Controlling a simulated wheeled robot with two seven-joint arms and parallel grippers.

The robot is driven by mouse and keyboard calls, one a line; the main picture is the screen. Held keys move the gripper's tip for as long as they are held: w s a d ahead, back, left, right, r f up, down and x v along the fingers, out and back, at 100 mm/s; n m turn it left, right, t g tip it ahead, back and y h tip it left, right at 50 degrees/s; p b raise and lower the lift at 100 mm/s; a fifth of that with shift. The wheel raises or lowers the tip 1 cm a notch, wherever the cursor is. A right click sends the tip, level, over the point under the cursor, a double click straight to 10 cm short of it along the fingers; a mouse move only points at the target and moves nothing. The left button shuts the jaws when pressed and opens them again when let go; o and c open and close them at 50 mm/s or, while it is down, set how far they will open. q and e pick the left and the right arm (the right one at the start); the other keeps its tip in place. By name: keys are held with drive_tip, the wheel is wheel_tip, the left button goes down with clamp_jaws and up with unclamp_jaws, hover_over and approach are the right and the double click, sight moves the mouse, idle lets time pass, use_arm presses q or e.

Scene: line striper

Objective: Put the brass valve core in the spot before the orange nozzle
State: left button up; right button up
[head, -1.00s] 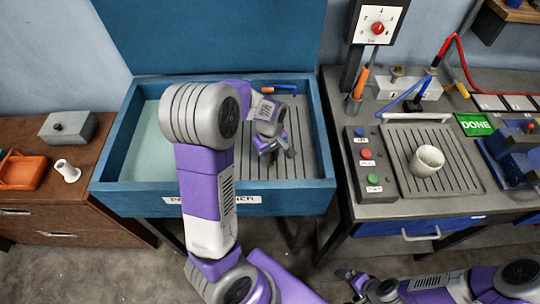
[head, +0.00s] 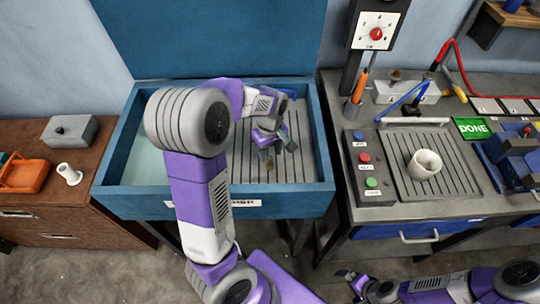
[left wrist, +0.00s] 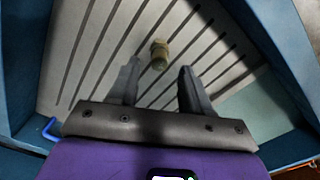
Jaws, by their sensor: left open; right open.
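The brass valve core (left wrist: 159,54) lies on the slatted floor of the blue wash basin (head: 110,165). It also shows as a small brownish piece in the head view (head: 269,163). My left gripper (head: 274,151) is open above it, pointing down. In the left wrist view my left gripper (left wrist: 159,70) has its fingers apart, with the core between and just beyond the fingertips. My right gripper (head: 350,280) is low at the front, away from the tables. A blue spout (head: 290,93) stands at the basin's back; I see no orange nozzle for certain.
The basin has raised walls and an upright back panel. The right bench holds a button box (head: 368,165), a white cup (head: 425,164) on a grooved plate, a grey block (head: 405,93) and a green DONE sign (head: 472,128). An orange tray (head: 25,173) is at left.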

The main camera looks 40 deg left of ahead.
sight(270, 158)
use_arm(q)
wheel_tip(270, 158, up, 7)
drive_tip(key=p, duration=0.1)
drive_tip(key=shift+r+p, duration=0.2)
drive_tip(key=shift+p, duration=0.1)
drive_tip(key=shift+r, duration=0.1)
